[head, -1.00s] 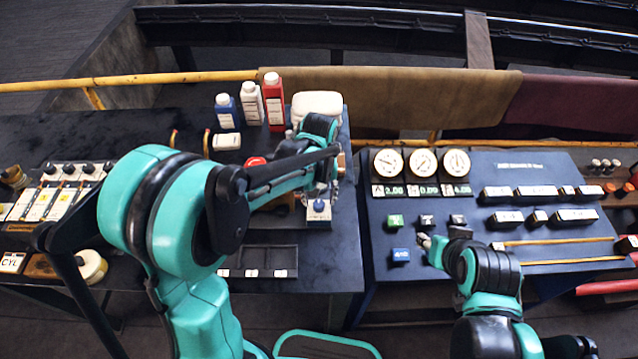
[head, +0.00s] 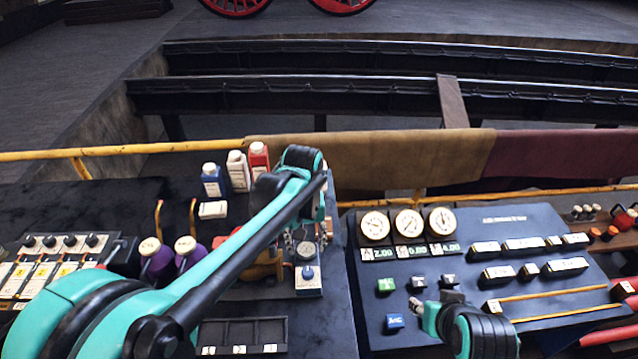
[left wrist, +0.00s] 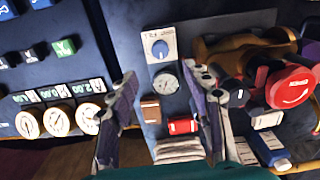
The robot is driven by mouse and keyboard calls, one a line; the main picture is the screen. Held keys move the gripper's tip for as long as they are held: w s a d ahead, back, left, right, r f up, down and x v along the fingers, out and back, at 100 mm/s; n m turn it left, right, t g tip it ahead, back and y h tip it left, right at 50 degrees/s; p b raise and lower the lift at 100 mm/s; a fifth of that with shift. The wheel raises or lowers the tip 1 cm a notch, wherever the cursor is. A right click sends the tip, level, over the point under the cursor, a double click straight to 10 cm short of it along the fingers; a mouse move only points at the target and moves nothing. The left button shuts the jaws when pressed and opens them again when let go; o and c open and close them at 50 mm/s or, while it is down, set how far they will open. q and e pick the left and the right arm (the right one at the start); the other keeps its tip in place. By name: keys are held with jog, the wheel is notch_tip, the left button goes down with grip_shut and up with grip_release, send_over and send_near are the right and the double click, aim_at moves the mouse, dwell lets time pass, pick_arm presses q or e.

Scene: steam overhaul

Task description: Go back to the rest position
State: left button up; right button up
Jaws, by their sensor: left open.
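My left gripper (head: 305,238) reaches over the dark left bench, near a small plate with a blue knob (head: 308,272). In the left wrist view its two fingers (left wrist: 165,95) stand wide apart with nothing between them held. Below them show the blue knob (left wrist: 160,48), a round gauge (left wrist: 166,84), a red block (left wrist: 183,126) and a white folded bundle (left wrist: 180,150). My right gripper (head: 428,312) is low over the blue console, close to a blue button (head: 394,322); its fingers are too small to tell.
Bottles (head: 238,170) stand at the bench's back. The console (head: 520,222) carries gauges (head: 409,222). A yellow rail (head: 120,150) runs behind.

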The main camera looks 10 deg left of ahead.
pick_arm(q)
jog(key=s+a+f+m+t+b, duration=0.2)
jog(key=s+a+t, duration=0.5)
jog(key=s, duration=0.6)
jog(key=shift+s+a+f+m+b, duration=0.35)
jog(key=shift+f+b, duration=0.35)
jog(key=shift+b, duration=0.55)
